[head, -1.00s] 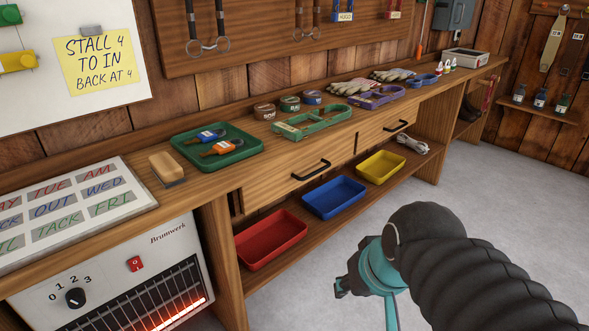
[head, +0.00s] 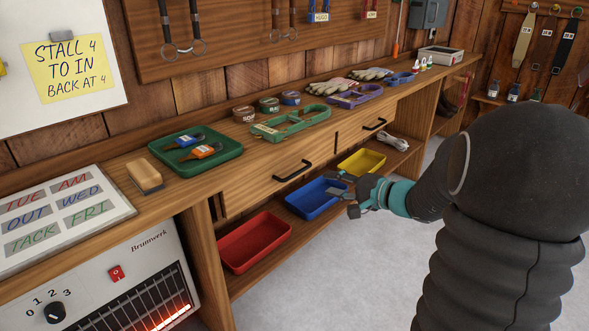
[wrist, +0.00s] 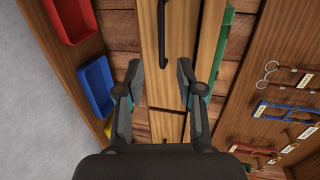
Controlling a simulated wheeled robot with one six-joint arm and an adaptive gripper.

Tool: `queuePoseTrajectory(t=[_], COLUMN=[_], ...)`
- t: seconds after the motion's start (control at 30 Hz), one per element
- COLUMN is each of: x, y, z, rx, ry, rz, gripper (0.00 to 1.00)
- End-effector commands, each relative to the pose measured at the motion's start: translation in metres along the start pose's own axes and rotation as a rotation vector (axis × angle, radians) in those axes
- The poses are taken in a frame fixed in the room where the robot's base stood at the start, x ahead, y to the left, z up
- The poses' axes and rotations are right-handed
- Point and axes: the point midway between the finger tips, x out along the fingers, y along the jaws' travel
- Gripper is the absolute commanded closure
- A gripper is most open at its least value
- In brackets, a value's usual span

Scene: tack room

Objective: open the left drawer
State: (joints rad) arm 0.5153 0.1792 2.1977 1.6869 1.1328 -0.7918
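The left drawer (head: 262,187) is a wooden front under the bench top and looks shut. Its black bar handle (head: 292,171) is at its middle; the handle also shows in the wrist view (wrist: 164,40), running up the picture. My gripper (head: 345,196) is in front of the shelf, right of and a little below this handle in the head view. In the wrist view my gripper (wrist: 159,72) is open and empty, its fingers on either side of the near end of the handle's line. The handle appears beyond the fingertips, with no visible contact.
The right drawer (head: 365,132) has its own black handle. Red (head: 255,243), blue (head: 314,202) and yellow (head: 361,163) trays sit on the shelf below. A glowing heater (head: 130,262) stands at left. Floor in front is clear.

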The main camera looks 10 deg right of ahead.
Motion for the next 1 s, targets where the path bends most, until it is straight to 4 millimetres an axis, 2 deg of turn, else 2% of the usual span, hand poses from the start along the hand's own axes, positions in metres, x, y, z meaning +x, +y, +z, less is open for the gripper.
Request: queuePoseTrajectory(t=[0.1,0.27,0.8,1.0], x=[0.000,0.014,0.109,0.130], y=[0.002,0.002,-0.001,-0.002], z=[-0.014,-0.017,-0.018,-0.020], rx=[0.016,0.017,0.017,0.017], ry=[0.031,0.036,0.033,0.035], rz=[-0.025,-0.029,-0.028,-0.028], gripper=[0.63,0.63,0.63,0.63])
